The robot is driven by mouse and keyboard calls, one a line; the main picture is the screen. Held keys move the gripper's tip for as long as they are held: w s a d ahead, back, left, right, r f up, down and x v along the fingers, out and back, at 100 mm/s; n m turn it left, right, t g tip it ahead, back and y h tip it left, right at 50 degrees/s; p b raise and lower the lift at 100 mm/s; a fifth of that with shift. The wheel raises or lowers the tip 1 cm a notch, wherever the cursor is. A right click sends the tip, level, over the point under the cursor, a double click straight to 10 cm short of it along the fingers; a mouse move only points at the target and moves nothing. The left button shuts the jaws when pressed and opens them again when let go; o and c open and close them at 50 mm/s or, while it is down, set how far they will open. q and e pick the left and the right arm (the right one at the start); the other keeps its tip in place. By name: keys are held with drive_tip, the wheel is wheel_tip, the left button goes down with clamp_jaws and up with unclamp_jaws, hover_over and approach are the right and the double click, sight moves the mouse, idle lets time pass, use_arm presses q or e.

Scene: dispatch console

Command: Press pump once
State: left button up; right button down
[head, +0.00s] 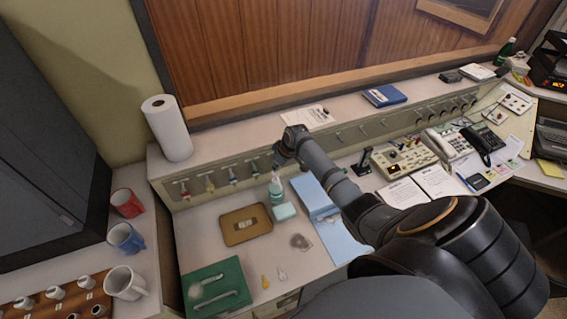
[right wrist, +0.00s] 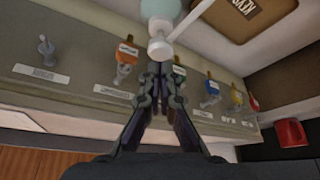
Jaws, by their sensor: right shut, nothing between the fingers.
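The pump bottle (head: 276,190), pale green with a white pump top, stands upright on the desk by the back panel. My right gripper (head: 279,162) is right above it in the head view, shut and empty, coming in from the right. In the right wrist view, the shut fingertips (right wrist: 157,70) are close to the white pump head (right wrist: 160,46), with the bottle's pale body (right wrist: 162,8) beyond it. I cannot tell whether the fingers touch the pump head. My left gripper is not in view.
A light blue folder (head: 337,240) lies to the right. Keys with coloured tags hang on the panel (head: 209,183) behind. A paper roll (head: 166,128) stands on the ledge.

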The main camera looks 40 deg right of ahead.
wheel_tip(320, 180, up, 3)
drive_tip(key=shift+f+p, duration=0.2)
drive_tip(key=shift+p, duration=0.9)
drive_tip(key=shift+r, duration=1.65)
